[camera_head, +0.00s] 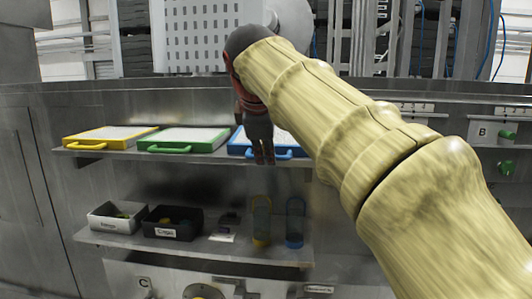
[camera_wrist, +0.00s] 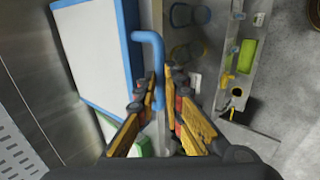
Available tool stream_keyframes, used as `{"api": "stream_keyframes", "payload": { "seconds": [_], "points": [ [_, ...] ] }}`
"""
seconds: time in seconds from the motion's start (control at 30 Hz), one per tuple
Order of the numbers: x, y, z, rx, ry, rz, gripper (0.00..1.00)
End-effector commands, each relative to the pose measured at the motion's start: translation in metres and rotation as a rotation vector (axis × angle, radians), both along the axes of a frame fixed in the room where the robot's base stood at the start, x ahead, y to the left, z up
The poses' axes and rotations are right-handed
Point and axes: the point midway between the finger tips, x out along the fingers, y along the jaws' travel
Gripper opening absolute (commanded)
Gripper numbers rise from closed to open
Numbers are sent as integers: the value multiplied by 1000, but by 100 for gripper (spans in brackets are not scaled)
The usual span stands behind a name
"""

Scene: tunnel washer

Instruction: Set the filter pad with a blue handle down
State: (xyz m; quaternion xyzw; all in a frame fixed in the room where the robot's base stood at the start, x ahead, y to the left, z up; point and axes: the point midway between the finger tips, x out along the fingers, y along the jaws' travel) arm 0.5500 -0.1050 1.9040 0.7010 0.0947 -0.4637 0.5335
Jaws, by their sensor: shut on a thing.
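The filter pad with a blue handle has a white face in a blue frame (camera_head: 236,141). It is at the right end of the upper shelf's row in the head view, and its white face (camera_wrist: 92,55) fills the upper left of the wrist view. My gripper (camera_head: 263,157) is at its front edge, fingers pointing down. The fingers (camera_wrist: 163,82) are shut on the blue handle (camera_wrist: 148,38), partly hiding it. The pad looks level, at about shelf height. I cannot tell whether it touches the shelf. My arm hides its right part.
A green-framed pad (camera_head: 183,140) and a yellow-framed pad (camera_head: 110,138) lie to the left on the upper shelf (camera_head: 100,155). The lower shelf holds a white bin (camera_head: 117,217), a black bin (camera_head: 172,223), and yellow (camera_head: 261,220) and blue (camera_head: 295,222) cylindrical items.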

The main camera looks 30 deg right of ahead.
Motion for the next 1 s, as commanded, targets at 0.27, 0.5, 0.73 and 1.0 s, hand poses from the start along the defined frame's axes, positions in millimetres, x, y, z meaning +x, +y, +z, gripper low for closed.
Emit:
{"api": "stream_keyframes", "payload": {
  "seconds": [0.27,0.5,0.73,1.0],
  "points": [
    [1,0,-6,2,14,-1,18],
    [1,0,-4,1,9,0,31],
    [1,0,-4,1,8,0,31],
    [-11,8,15,-1,3,1,31]
  ]
}}
